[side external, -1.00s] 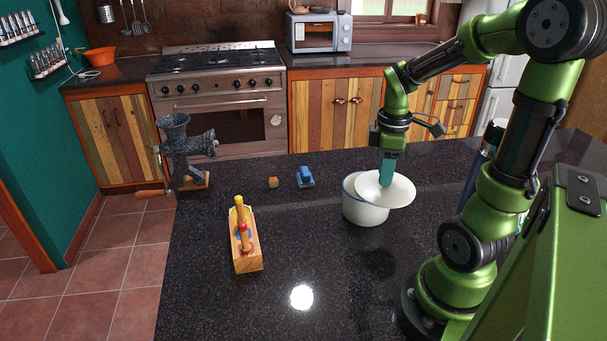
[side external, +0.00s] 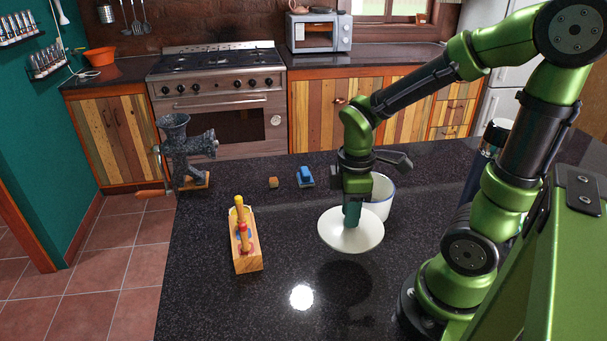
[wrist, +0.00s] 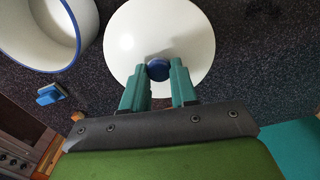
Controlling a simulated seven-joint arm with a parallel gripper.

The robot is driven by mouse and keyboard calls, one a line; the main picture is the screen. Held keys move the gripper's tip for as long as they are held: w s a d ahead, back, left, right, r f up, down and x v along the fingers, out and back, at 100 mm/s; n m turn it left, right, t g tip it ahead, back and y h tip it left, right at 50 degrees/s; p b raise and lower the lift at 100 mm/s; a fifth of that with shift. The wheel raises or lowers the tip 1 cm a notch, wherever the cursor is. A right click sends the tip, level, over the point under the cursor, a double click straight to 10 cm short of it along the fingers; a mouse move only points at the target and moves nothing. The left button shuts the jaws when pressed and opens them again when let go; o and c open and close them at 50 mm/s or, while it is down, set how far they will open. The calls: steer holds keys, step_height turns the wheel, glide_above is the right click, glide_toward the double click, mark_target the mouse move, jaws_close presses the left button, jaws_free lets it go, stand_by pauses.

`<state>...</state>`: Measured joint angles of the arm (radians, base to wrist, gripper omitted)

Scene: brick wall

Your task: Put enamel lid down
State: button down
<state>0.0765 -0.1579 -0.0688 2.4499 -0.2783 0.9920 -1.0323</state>
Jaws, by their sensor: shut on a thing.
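The white enamel lid (side external: 350,236) hangs above the dark counter, in front of the white pot, with its shadow on the counter below. In the wrist view the lid (wrist: 125,40) is a white disc with a blue knob (wrist: 158,70). My gripper (side external: 352,214) is shut on the lid's knob; the teal fingers (wrist: 158,78) stand on both sides of it. The white pot with a blue rim (side external: 381,200) stands open on the counter, partly hidden by my gripper. In the wrist view the pot (wrist: 40,30) is at the upper left.
A blue block-like item (side external: 305,178) and a small wooden cube (side external: 273,182) lie behind. A grey grinder (side external: 183,150) stands at the far left edge. The front middle is clear.

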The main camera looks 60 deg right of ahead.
mark_target(325, 223)
steer(key=shift+m, duration=0.7)
steer(key=w, duration=0.1)
steer(key=w+a+f, duration=0.1)
steer(key=w, duration=0.1)
steer(key=w+a, duration=0.1)
steer(key=shift+w+a+f, duration=0.15)
steer(key=shift+w+f, duration=0.05)
step_height(325, 223, down, 4)
steer(key=shift+r, duration=0.25)
steer(key=shift+f, duration=2.15)
steer(key=shift+f, duration=0.15)
steer(key=c, duration=0.9)
jaws_free()
steer(key=shift+w, duration=0.1)
